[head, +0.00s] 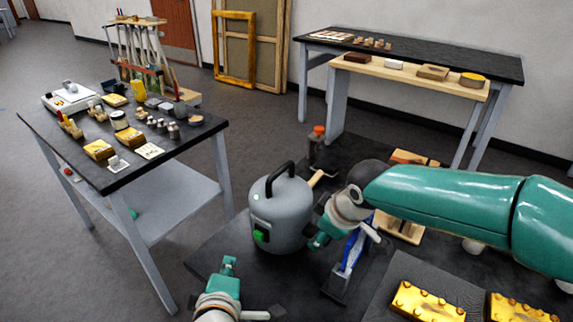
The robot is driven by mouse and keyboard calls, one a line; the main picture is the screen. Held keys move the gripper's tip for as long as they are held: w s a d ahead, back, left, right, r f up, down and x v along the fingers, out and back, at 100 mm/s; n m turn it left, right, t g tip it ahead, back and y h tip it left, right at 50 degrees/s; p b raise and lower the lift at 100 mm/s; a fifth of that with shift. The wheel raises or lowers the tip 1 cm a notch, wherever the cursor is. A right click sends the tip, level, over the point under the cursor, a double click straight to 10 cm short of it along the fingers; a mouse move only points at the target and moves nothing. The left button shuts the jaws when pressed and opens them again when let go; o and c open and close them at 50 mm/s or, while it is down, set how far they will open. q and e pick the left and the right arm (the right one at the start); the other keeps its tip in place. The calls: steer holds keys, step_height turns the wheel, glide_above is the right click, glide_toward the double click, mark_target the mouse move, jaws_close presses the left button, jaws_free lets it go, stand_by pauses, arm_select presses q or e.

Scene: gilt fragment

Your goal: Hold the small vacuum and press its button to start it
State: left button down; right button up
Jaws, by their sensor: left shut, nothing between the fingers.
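The small vacuum (283,214) is a grey rounded canister with a black handle on top, standing upright on the dark bench. Its green button (262,236) is low on the front, facing me. My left gripper (229,261) is shut and empty in front of the vacuum, below and left of the button and apart from it in the picture. My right gripper (317,241) is at the vacuum's lower right side. Its fingertips are small and partly hidden, so I cannot tell whether it grips or only touches the vacuum.
Gilt ornamented blocks (428,301) lie at the bench's front right. A blue-and-silver tool (352,250) stands under my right wrist. An orange-capped bottle (318,143) is behind the vacuum. A cluttered side table (185,147) stands left, and a long black table (430,62) at the back.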

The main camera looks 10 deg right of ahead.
steer(key=shift+o, duration=0.8)
